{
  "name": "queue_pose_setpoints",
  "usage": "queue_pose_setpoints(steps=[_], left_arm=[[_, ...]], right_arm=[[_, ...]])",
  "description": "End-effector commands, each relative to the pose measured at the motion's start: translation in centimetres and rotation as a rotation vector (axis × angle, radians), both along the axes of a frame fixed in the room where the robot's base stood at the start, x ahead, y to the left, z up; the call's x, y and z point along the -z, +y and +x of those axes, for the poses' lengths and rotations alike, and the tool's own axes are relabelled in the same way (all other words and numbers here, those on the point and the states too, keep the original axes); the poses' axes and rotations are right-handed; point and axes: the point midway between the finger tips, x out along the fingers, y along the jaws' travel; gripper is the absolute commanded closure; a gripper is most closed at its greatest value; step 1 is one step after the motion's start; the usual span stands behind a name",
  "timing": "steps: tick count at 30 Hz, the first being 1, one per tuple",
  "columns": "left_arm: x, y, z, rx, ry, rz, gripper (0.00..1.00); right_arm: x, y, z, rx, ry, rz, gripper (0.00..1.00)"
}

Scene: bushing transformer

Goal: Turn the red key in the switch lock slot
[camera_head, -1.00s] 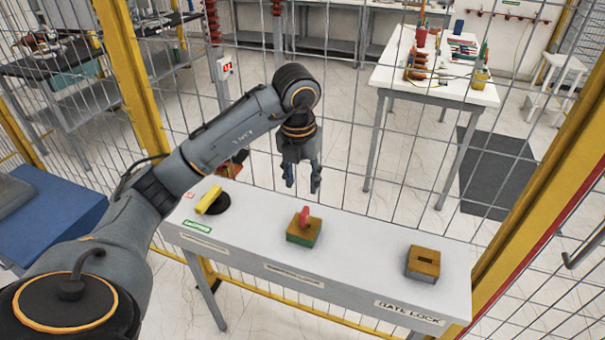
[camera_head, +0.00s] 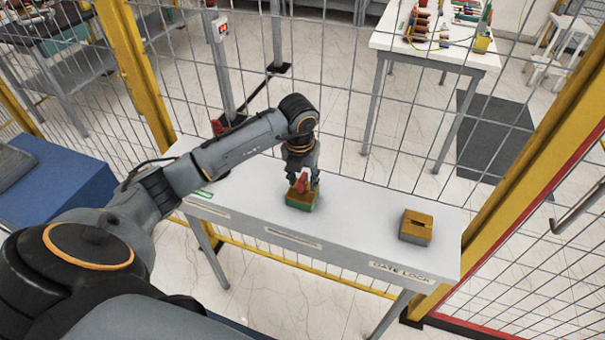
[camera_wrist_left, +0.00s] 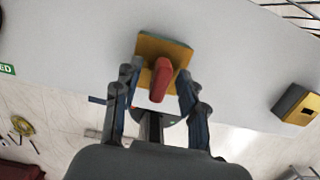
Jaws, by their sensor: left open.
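The red key (camera_head: 302,181) stands upright in the slot of the switch lock (camera_head: 300,200), a box with a brown-yellow top and green sides on the white table. My left gripper (camera_head: 304,184) is just behind and above the key in the head view. In the left wrist view, the red key (camera_wrist_left: 160,80) lies between the two fingers of the open left gripper (camera_wrist_left: 160,90), with gaps on both sides. The lock's yellow top (camera_wrist_left: 165,50) shows behind the key. My right gripper is not in view.
A second box with an empty dark slot (camera_head: 416,226) sits at the table's right, above a GATE LOCK label (camera_head: 399,273). A wire mesh fence with yellow posts (camera_head: 135,80) stands behind the table. The tabletop between the boxes (camera_head: 360,210) is clear.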

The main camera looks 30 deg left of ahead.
Motion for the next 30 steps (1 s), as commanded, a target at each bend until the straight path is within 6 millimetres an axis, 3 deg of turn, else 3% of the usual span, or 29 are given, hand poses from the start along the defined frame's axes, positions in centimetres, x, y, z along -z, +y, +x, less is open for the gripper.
queue_pose_setpoints(steps=[3, 9, 16, 24, 30], left_arm=[[0.0, 0.0, 0.0, 0.000, 0.000, 0.000, 0.63], [0.0, 0.0, 0.0, 0.000, 0.000, 0.000, 1.00], [-0.1, 0.0, 0.0, -0.043, 0.001, 0.000, 1.00], [-0.2, -0.1, 0.0, -0.423, 0.001, 0.000, 1.00], [-0.1, 0.0, 0.0, -0.529, 0.000, 0.000, 1.00]], right_arm=[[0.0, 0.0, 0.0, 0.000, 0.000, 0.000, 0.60], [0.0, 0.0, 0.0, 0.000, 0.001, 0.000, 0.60], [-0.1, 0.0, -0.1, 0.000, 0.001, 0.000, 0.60], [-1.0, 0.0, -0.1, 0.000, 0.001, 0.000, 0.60], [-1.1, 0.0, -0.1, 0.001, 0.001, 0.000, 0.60]])
